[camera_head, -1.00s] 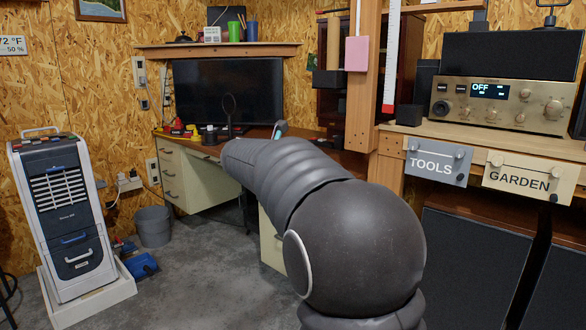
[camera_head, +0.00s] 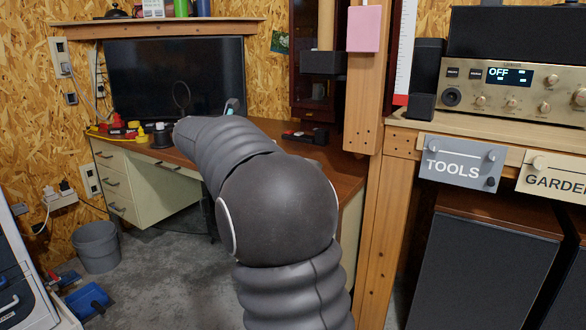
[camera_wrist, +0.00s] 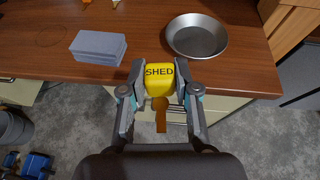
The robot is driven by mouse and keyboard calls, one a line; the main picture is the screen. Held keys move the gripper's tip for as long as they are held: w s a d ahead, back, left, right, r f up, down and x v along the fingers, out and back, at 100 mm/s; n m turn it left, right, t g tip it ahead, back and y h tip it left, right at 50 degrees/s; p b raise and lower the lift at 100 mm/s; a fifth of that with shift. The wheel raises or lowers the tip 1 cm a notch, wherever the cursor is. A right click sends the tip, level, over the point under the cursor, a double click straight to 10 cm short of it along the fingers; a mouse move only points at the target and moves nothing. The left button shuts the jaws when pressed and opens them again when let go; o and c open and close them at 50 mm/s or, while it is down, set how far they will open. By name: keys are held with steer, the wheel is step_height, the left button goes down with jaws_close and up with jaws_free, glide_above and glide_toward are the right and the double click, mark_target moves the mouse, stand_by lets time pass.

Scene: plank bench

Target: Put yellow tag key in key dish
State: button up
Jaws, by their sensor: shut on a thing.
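My gripper (camera_wrist: 160,88) is shut on the yellow tag key (camera_wrist: 159,76) in the wrist view. The tag reads SHED, and a brown key part hangs below it toward the drawers. The key is held near the front edge of the wooden desk. A round metal dish (camera_wrist: 197,36), likely the key dish, sits on the desk to the right of and beyond the gripper. The dish looks empty.
A stack of grey blocks (camera_wrist: 98,46) lies on the desk to the left. Desk surface (camera_wrist: 150,25) is clear between stack and dish. In the head view, a monitor (camera_head: 177,78) stands behind, a wooden post (camera_head: 364,100) to the right, and a bin (camera_head: 97,247) on the floor.

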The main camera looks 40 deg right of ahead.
steer(key=w+d+m+g+h+p, duration=0.1)
steer(key=w+d+m+g+p, duration=0.15)
steer(key=d, duration=1.75)
steer(key=f, duration=0.1)
steer(key=f+b, duration=0.1)
steer(key=f, duration=0.3)
steer(key=shift+s+d+f+b, duration=0.1)
steer(key=shift+s+b, duration=0.15)
steer(key=shift+b, duration=0.1)
steer(key=shift+f+b, duration=0.35)
steer(key=shift+f, duration=1.8)
steer(key=shift+f, duration=0.25)
steer(key=o, duration=1)
